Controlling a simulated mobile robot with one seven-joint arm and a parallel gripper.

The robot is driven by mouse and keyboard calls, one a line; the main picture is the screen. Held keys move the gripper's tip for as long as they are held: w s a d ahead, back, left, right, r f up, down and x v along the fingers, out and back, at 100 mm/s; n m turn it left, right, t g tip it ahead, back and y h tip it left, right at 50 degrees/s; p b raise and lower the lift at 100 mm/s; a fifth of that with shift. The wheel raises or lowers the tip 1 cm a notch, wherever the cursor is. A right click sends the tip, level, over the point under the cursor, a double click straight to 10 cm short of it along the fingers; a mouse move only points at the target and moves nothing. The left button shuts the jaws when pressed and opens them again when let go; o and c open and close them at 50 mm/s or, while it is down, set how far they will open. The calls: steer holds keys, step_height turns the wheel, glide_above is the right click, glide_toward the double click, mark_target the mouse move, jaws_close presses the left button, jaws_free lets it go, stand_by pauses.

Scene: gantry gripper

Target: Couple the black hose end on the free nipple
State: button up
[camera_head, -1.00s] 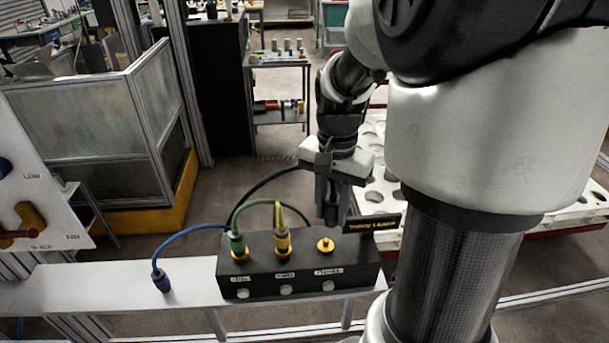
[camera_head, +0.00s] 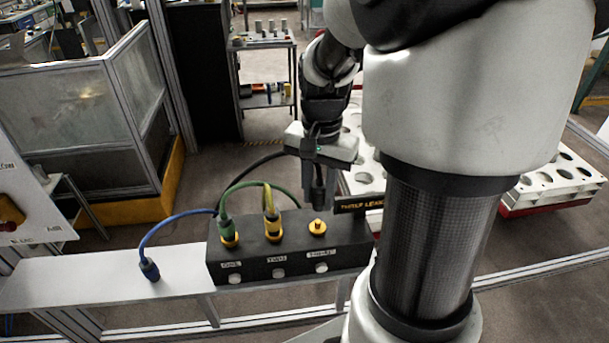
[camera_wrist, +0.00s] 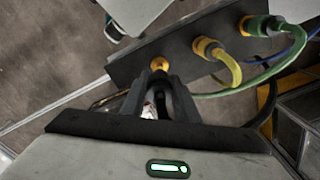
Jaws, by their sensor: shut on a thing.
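A black manifold block (camera_head: 290,262) stands on a narrow shelf. Its right-hand brass nipple (camera_head: 317,227) is bare, and it also shows in the wrist view (camera_wrist: 160,64). My gripper (camera_head: 318,196) points down just above this nipple, shut on the black hose end (camera_head: 319,203). A small gap shows between the hose end and the nipple in the head view. In the wrist view my fingers (camera_wrist: 157,88) hide most of the hose end. The black hose (camera_head: 252,168) arcs left from my gripper and passes behind the green hose.
A green hose end (camera_head: 226,228) and a yellow hose end (camera_head: 271,226) sit on the other two nipples. A blue hose end (camera_head: 150,269) stands on the shelf (camera_head: 110,285) at left. A black sign (camera_head: 358,203) rises close to the right of my gripper.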

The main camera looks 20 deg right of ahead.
mark_target(318, 221)
steer(key=shift+f+b, duration=1)
steer(key=shift+f, duration=0.7)
steer(key=shift+f+b, duration=0.9)
steer(key=shift+f, duration=0.75)
stand_by(0.4)
steer(key=o, duration=1.1)
steer(key=shift+r, duration=0.1)
steer(key=shift+c, duration=0.2)
step_height(318, 221, up, 17)
steer(key=p, duration=0.2)
steer(key=shift+r+p, duration=0.2)
steer(key=shift+p, duration=0.1)
steer(key=shift+a+r, duration=0.1)
steer(key=s+a+r+n+t+p, duration=0.5)
steer(key=s+a+n+p, duration=0.1)
steer(key=s+a+n, duration=0.4)
steer(key=shift+a+r+t, duration=0.2)
steer(key=shift+r+t, duration=0.1)
steer(key=shift+r, duration=0.05)
